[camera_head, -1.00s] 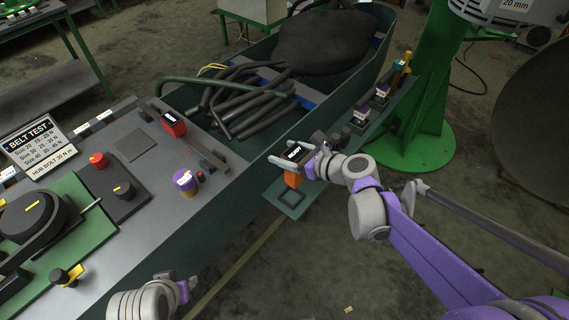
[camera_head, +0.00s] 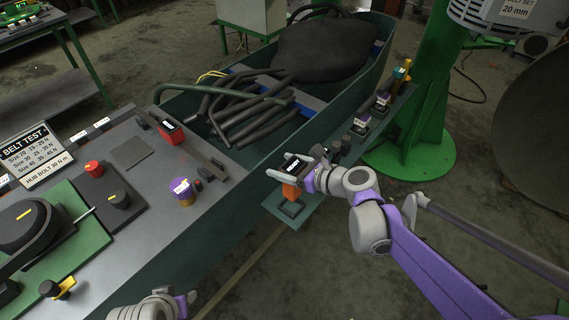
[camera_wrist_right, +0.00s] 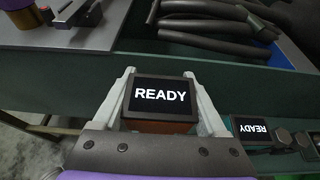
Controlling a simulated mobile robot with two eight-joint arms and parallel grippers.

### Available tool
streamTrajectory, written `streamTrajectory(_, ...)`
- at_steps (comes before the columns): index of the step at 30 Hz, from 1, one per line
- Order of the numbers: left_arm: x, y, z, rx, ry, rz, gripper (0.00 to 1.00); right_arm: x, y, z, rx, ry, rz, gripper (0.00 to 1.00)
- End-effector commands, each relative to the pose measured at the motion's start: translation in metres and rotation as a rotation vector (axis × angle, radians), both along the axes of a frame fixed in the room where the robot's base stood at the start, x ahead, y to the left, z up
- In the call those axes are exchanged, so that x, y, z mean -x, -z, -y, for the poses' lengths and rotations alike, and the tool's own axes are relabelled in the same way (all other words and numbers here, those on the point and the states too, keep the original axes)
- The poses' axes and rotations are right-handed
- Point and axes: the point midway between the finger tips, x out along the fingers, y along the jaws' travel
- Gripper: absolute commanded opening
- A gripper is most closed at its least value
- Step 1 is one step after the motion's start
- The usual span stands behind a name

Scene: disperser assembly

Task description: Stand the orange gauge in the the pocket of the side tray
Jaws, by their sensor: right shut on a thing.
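The orange gauge (camera_head: 291,190) has a dark top screen; in the right wrist view the gauge (camera_wrist_right: 160,97) shows the word READY. My right gripper (camera_head: 291,172) is shut on it, with one finger on each side. The gauge is upright, directly over the square dark pocket (camera_head: 291,208) at the near end of the green side tray (camera_head: 311,202). The gauge's lower end hides part of the pocket, and I cannot tell how deep it sits. My left gripper (camera_head: 187,302) is at the bottom edge, empty as far as shows; its fingers are mostly cut off.
A red-fronted device (camera_head: 171,131) and a purple-and-yellow cylinder (camera_head: 183,192) stand on the grey bench (camera_head: 150,240). Dark hoses (camera_head: 240,115) fill the green trough beside the side tray. Small labelled blocks (camera_head: 362,122) stand farther along the side tray.

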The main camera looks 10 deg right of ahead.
Motion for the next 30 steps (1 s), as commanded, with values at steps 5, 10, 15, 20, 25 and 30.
streamTrajectory(5, 0.001, 0.010, 0.000, 0.000, 0.000, -0.003, 0.46, 0.000, 0.012, 0.000, -0.001, 0.000, -0.001, 0.00)
streamTrajectory(10, 0.001, 0.018, 0.000, 0.000, 0.000, -0.006, 0.46, 0.000, 0.022, 0.000, -0.001, 0.000, -0.001, 0.00)
streamTrajectory(15, 0.001, 0.025, 0.000, 0.000, 0.000, -0.008, 0.46, 0.000, 0.031, 0.000, -0.001, 0.000, -0.001, 0.00)
streamTrajectory(20, 0.001, 0.032, 0.000, 0.000, 0.000, -0.010, 0.46, 0.000, 0.040, 0.000, -0.001, 0.000, -0.001, 0.00)
streamTrajectory(25, 0.001, 0.040, 0.000, 0.000, 0.000, -0.013, 0.46, 0.000, 0.050, 0.000, -0.001, 0.000, -0.001, 0.00)
streamTrajectory(30, 0.001, 0.048, 0.000, 0.000, 0.000, -0.015, 0.46, 0.000, 0.059, 0.000, -0.001, 0.000, -0.001, 0.00)
